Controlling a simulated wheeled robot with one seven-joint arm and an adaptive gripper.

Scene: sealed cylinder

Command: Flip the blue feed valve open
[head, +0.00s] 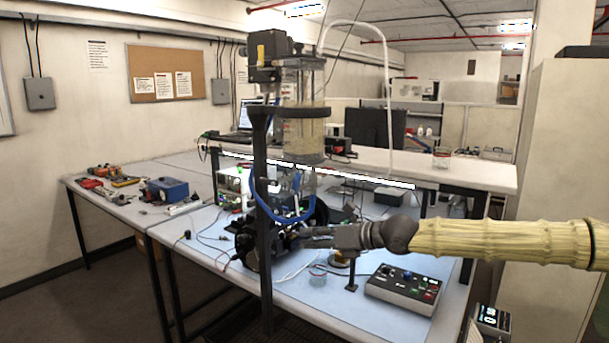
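A clear cylinder (312,125) with pale tan contents stands upright, held by a black ring on a dark post (263,200). Below it is a narrower clear section with a small blue part (297,182), which may be the blue feed valve; its lever position is too small to tell. A blue tube (256,190) loops down beneath the cylinder. My gripper (300,238) reaches in from the right, lower than the blue part and beside dark round equipment. Its fingertips blend into that dark equipment, so I cannot tell whether they are open or touch anything.
A control box (403,288) with coloured buttons sits at the bench's front right. A small glass beaker (318,274) and a small black stand (351,275) are below my arm. A blue box (167,190) and tools lie on the left bench. Loose cables cross the bench.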

